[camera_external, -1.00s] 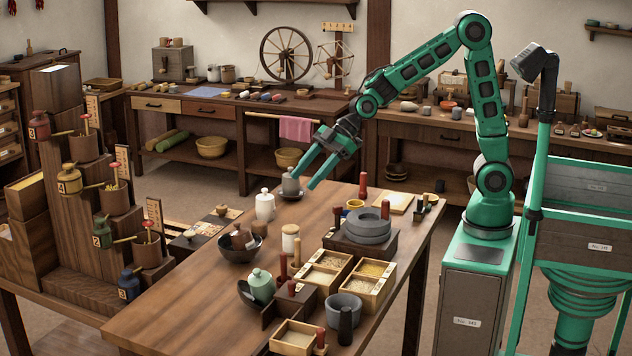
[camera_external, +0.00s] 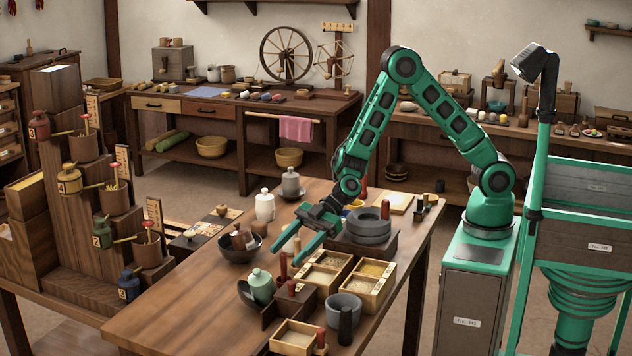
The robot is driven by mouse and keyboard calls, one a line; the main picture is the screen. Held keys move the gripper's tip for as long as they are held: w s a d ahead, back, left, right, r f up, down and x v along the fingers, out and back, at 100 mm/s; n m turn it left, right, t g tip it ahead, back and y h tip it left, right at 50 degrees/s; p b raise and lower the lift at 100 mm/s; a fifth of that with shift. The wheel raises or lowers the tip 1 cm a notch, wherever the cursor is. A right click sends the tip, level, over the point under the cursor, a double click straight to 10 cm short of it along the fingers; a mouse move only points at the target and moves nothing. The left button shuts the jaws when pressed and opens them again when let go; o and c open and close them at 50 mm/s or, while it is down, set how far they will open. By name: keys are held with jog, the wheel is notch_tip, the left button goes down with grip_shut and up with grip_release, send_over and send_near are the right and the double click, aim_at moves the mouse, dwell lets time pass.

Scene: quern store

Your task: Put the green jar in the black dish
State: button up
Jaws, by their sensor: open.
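My gripper (camera_external: 286,257) is open and empty, fingers pointing down-left, above and a little behind the green jar.
A white jar (camera_external: 265,207) and a grey jar (camera_external: 290,184) stand at the table's far end. A stone quern (camera_external: 368,226), wooden grain boxes (camera_external: 372,279) and a grey bowl (camera_external: 343,308) crowd the right. The table's near left is bare.

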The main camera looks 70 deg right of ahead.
aim_at(268, 273)
jog(key=x, duration=0.9)
jog(key=shift+w+f, duration=0.1)
jog(key=shift+f, duration=0.25)
jog(key=c, duration=1)
jog(key=shift+r, duration=0.15)
jog(key=shift+c, duration=0.5)
